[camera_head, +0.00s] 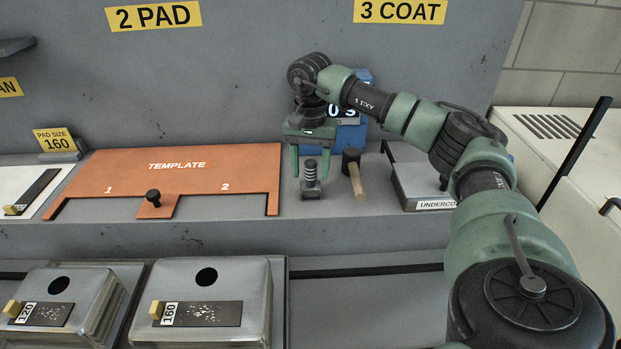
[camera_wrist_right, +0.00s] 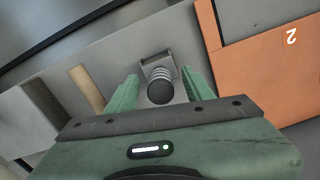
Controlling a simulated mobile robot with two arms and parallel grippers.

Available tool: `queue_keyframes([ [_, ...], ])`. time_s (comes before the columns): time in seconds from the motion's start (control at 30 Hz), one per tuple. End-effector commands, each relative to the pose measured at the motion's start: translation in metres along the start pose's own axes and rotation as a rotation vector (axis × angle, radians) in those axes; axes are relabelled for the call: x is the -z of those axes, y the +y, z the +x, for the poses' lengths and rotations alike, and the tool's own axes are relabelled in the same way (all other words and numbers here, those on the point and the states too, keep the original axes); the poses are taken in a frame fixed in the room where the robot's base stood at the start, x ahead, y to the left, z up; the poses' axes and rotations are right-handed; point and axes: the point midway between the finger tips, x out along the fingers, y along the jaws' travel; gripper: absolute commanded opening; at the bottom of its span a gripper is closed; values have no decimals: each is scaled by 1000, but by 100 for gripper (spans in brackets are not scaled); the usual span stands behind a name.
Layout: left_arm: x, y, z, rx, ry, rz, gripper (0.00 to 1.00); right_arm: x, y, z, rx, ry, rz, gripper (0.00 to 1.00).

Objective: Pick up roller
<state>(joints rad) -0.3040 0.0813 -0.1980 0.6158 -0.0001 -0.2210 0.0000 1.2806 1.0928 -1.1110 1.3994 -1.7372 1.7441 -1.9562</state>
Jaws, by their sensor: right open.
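A ribbed, coil-like grey piece with a dark round end (camera_head: 310,178) stands on a metal bracket on the ledge. It also shows in the wrist view (camera_wrist_right: 160,84). Beside it, to the right, lies a tool with a dark head and a wooden handle (camera_head: 357,182); its handle shows in the wrist view (camera_wrist_right: 86,88). I cannot tell for certain which of these is the roller. My right gripper (camera_head: 311,164) is open and points down over the ribbed piece. In the wrist view its fingers (camera_wrist_right: 158,82) stand on either side of that piece, with nothing gripped. My left gripper is not in view.
An orange template board (camera_head: 110,172) with a black knob lies left of the gripper. A blue unit with a number display (camera_head: 349,138) stands behind it. A grey box labelled undercoat (camera_head: 418,184) is to the right. Metal boxes (camera_head: 250,282) stand at the front.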

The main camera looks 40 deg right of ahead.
Motion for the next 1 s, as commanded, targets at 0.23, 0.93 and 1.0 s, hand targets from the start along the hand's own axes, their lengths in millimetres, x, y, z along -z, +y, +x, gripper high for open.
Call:
queue_keyframes([
  [0.23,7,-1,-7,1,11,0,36,0,1,21,0,0,2,52],
  [0.93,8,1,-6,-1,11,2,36,0,0,20,1,1,2,0],
  [1.0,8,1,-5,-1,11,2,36,1,0,18,2,2,2,0],
])
